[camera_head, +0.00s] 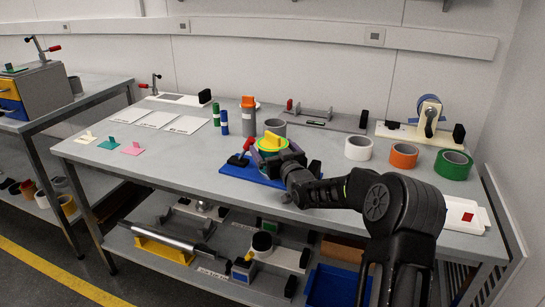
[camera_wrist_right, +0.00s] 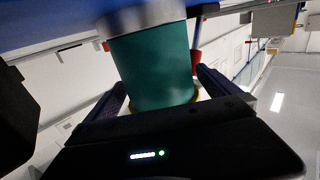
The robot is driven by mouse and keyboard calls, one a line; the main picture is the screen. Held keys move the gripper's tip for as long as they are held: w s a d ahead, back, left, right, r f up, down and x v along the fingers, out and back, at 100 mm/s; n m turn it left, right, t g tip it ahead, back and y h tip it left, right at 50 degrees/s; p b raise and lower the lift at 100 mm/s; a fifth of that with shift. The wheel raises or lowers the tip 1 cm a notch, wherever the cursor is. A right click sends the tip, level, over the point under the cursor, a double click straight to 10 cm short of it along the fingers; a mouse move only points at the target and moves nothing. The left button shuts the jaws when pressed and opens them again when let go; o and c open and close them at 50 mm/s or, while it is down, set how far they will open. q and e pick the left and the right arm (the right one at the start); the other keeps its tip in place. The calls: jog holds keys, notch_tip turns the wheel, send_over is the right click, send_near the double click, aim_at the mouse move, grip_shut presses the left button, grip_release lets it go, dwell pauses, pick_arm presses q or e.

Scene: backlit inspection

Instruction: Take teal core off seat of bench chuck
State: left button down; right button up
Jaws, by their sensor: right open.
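The teal core (camera_wrist_right: 152,62) fills the middle of the right wrist view, its lower end in the picture ringed with yellow. It meets a pale grey round part (camera_wrist_right: 140,16) of the bench chuck at the top of that view. In the head view the chuck's blue base (camera_head: 240,173) lies on the bench, with a red-handled lever (camera_head: 248,146) beside the yellow-topped core (camera_head: 271,142). My right gripper (camera_head: 277,157) is at the core. Its open fingers (camera_wrist_right: 160,92) stand on either side of the core; contact is unclear. My left gripper is not in view.
A grey cup (camera_head: 274,126) and a grey cylinder with an orange top (camera_head: 248,117) stand close behind the chuck. White (camera_head: 358,149), orange (camera_head: 403,156) and green (camera_head: 453,166) rolls stand to the right. The bench front left of the chuck is mostly clear.

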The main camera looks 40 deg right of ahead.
jog(key=shift+c, duration=0.2)
jog(key=c, duration=1.5)
